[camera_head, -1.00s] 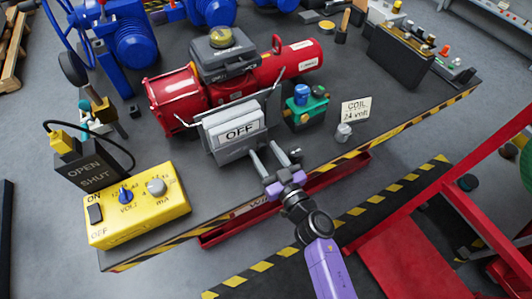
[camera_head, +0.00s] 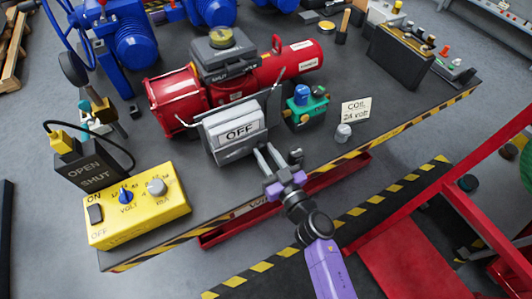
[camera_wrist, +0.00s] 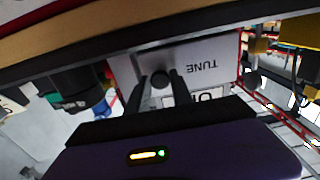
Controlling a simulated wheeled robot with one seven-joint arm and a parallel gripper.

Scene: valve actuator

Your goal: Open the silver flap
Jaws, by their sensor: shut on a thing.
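The silver flap (camera_head: 235,153) is on the grey front housing of the red actuator (camera_head: 290,65), by a white OFF sign (camera_head: 238,132). My gripper (camera_head: 264,149) is at the flap's right lower corner. In the wrist view, the fingers (camera_wrist: 161,84) are shut on a small dark round knob (camera_wrist: 160,77), in front of a pale panel marked TUNE (camera_wrist: 203,66). The OFF sign is partly hidden by my gripper there. The flap appears shut, though its edges are hard to make out.
A green device with a blue cap (camera_head: 303,98) stands close to the right of my gripper. A yellow VOLT/mA box (camera_head: 140,208) stands at the left front. A small grey knob and COIL 24 volt sign (camera_head: 356,109) are further right.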

